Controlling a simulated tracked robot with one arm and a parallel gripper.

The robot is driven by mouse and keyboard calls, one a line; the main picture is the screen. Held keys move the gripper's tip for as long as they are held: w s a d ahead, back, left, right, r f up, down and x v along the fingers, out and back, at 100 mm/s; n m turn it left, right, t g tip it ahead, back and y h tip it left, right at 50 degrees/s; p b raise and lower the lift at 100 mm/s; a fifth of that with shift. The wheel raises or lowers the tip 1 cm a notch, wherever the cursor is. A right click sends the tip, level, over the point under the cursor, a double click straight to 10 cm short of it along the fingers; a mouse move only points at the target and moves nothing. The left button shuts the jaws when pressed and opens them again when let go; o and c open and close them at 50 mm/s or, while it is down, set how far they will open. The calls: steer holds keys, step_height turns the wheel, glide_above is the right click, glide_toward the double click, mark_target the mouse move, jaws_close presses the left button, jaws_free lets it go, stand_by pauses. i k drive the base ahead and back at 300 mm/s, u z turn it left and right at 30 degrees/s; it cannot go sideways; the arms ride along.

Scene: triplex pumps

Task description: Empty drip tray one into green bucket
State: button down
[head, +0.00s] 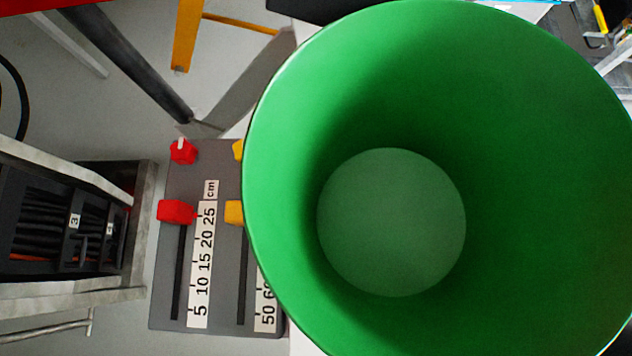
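The green bucket (540,150) fills the right half of the head view, very close to the camera. I look down into its open mouth, and its round bottom (391,222) looks empty. Its rim runs out of the picture at the right and bottom. Drip tray one is not visible. My gripper is not visible in this view, so I cannot tell what it holds.
Left of the bucket is a grey panel (178,235) with red knobs (176,212), yellow knobs and centimetre scales, partly covered by the bucket. A dark framed rack (70,225) stands at the left. A yellow post (187,38) and dark bar are at the top.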

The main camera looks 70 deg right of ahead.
mark_target(417, 176)
steer(key=i, duration=1.15)
steer(key=u, duration=0.1)
